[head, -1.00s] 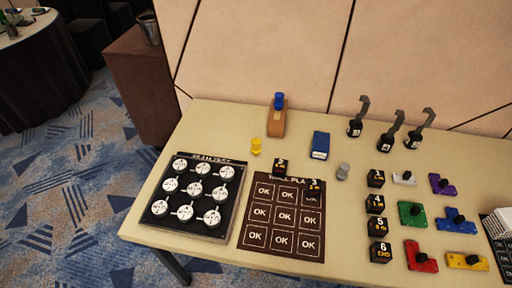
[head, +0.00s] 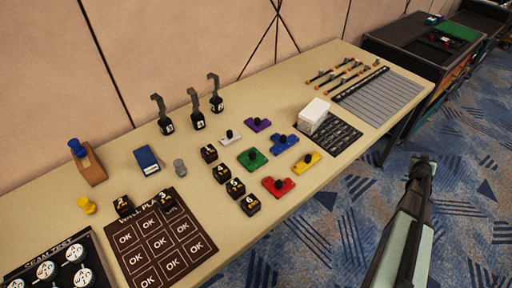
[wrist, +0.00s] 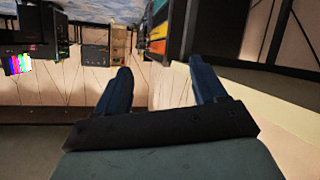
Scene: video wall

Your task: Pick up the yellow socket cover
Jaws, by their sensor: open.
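A small yellow knob-shaped piece (head: 86,205), which looks like the yellow socket cover, lies on the table at the left of the head view. It is above the black board and below the wooden holder with a blue top. A yellow block with a black knob (head: 305,163) lies farther right, near the table's front edge. My gripper (wrist: 161,88) shows in the wrist view with two blue fingers apart and nothing between them. The wrist view shows neither yellow piece. In the head view my arm is at the right, beyond the table's front edge, far from both.
The wooden holder (head: 92,165), blue box (head: 147,160) and grey knob (head: 180,167) stand near the small yellow piece. Black numbered cubes (head: 123,205) and an OK mat (head: 190,238) are to its right. Several hooked black stands (head: 197,120) rise along the wall side.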

